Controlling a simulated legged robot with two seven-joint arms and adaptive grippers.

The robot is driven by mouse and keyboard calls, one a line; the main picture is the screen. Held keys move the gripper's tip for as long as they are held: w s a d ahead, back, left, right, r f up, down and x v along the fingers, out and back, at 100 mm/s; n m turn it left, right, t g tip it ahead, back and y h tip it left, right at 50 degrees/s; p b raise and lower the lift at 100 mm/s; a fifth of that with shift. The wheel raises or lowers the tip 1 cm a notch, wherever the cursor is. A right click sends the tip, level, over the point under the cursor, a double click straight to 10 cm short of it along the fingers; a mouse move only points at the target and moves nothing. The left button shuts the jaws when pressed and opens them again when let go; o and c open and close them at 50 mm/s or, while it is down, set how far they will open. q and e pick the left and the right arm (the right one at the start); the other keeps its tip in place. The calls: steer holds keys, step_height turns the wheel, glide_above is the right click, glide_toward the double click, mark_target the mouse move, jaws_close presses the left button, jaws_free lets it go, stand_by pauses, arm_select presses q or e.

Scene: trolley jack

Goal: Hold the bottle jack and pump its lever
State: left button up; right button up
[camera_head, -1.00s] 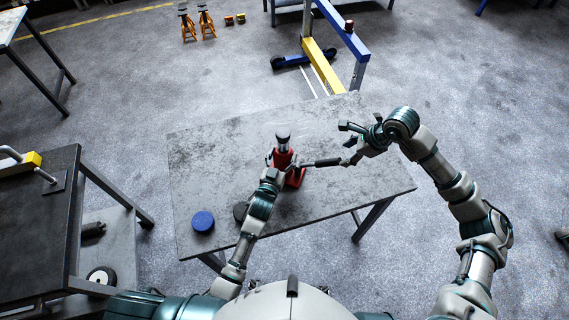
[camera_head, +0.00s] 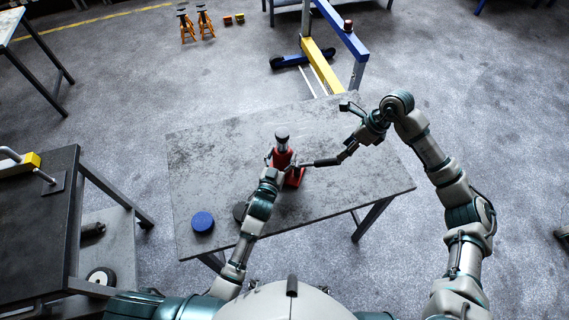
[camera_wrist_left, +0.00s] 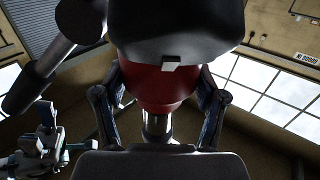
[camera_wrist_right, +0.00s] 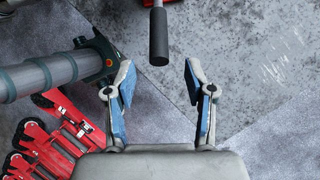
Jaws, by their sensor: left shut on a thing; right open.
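The red bottle jack (camera_head: 283,158) with a dark top stands upright on the grey table. My left gripper (camera_head: 273,170) is shut on it from the near side. In the left wrist view the jack's red body (camera_wrist_left: 155,85) fills the middle, between my fingers. The jack's lever (camera_head: 322,162) points right, and its black grip (camera_wrist_right: 158,36) shows in the right wrist view. My right gripper (camera_wrist_right: 158,78) is open and empty. The grip lies in line with its gap but beyond the fingertips.
A blue round piece (camera_head: 203,221) and a dark round piece (camera_head: 240,211) lie on the table (camera_head: 215,150) at the near left. The right part of the tabletop is clear. A dark workbench (camera_head: 40,215) stands left, and a blue and yellow hoist (camera_head: 318,62) stands behind.

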mark_target(329, 163)
steer(key=x, duration=1)
steer(key=shift+f, duration=0.15)
